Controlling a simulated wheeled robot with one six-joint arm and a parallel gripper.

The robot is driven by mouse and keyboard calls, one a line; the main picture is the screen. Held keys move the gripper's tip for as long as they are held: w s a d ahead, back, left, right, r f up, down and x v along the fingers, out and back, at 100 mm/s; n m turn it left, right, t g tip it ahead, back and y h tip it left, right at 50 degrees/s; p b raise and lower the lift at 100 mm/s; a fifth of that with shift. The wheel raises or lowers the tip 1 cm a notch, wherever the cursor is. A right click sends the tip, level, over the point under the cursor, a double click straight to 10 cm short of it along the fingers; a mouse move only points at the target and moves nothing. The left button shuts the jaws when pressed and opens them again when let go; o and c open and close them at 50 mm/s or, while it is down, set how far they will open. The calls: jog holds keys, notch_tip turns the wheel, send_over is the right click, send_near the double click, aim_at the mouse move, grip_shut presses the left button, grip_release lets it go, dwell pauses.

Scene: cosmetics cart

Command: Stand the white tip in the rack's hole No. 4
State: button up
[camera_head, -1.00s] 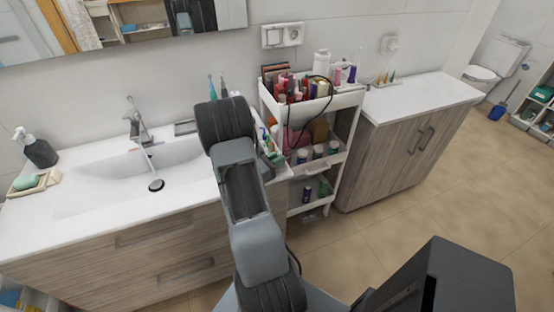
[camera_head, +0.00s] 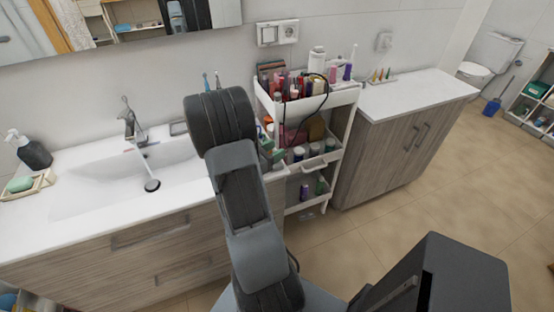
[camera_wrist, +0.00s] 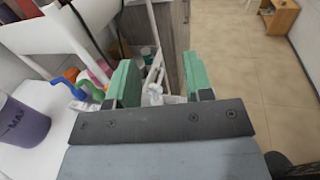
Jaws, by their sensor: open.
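The rack (camera_head: 381,80) is a small pale holder with several coloured tips standing in it, on the white counter at the right. Its hole numbers are too small to read. Pale parts of the cart and small items show beyond the fingers.
The white cart (camera_head: 345,98) is crowded with cosmetics and a looping black cable hangs over its side. The washbasin (camera_head: 95,190) is left of it. A purple-grey cup (camera_wrist: 22,125) is close at left in the wrist view. The right counter (camera_head: 425,90) is mostly clear.

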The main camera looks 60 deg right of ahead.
jog(key=s+a+r+b, duration=0.7)
jog(key=a+b, duration=0.1)
jog(key=a, duration=0.2)
jog(key=shift+r, duration=0.4)
jog(key=shift+s, duration=0.1)
dwell(0.8)
jog(key=w+a+f+m+t+y, duration=0.2)
jog(key=a+f+m+t+y, duration=0.2)
jog(key=a+f+m+y, duration=0.45)
jog(key=w+a+r+m+t+y+p, duration=0.1)
jog(key=w+a+m+t+y+p, duration=0.1)
jog(key=a, duration=0.7)
jog(key=w+a+r+m+t+y+p, duration=0.1)
jog(key=w+a+r+m+t+y, duration=0.1)
jog(key=w+a+y, duration=0.4)
jog(key=a+m+t, duration=0.1)
jog(key=a+t, duration=0.1)
jog(key=a, duration=0.1)
jog(key=shift+w+a+p, duration=0.25)
jog(key=shift+w+p, duration=0.15)
